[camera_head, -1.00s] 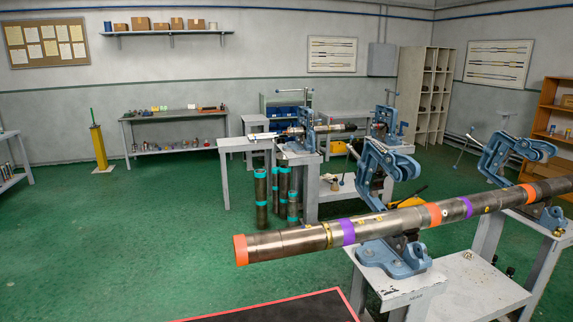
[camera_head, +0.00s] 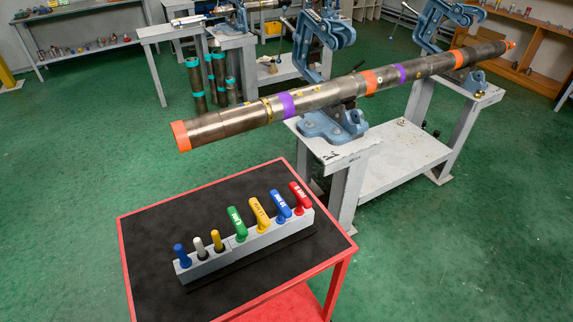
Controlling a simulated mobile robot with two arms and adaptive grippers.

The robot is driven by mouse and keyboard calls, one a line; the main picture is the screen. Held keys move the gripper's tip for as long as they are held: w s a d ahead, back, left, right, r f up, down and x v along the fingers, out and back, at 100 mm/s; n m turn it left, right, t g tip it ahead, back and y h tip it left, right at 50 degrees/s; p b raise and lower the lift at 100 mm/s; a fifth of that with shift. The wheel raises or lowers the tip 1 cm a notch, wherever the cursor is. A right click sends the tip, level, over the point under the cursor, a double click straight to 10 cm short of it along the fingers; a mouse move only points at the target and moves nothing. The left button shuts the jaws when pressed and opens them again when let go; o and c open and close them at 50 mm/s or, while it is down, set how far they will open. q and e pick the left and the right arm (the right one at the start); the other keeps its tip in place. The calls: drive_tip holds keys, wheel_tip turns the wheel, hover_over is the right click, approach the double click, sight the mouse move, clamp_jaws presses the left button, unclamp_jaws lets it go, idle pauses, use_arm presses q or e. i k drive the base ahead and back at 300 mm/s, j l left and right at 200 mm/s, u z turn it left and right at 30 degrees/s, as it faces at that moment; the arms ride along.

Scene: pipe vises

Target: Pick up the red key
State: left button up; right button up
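The red key (camera_head: 300,195) is an L-shaped handle with white lettering. It stands at the right end of a grey holder block (camera_head: 210,263) on a red-rimmed cart with a black top (camera_head: 158,238). A blue key (camera_head: 281,205) stands just left of it, then a yellow key (camera_head: 259,214) and a green key (camera_head: 236,223). Smaller blue, grey and yellow handles stand at the holder's left end. Neither of my grippers shows in the head view.
A long pipe (camera_head: 330,95) with orange and purple bands lies in blue vises (camera_head: 335,125) on a grey stand (camera_head: 400,165) behind the cart. The green floor left of the cart is clear. A grey bench (camera_head: 85,47) stands at the back left.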

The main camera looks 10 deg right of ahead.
sight(303, 201)
drive_tip(key=l+u, duration=0.35)
drive_tip(key=u, duration=0.15)
drive_tip(key=k+l+u, duration=0.15)
drive_tip(key=l+u, duration=0.2)
drive_tip(key=u, duration=0.15)
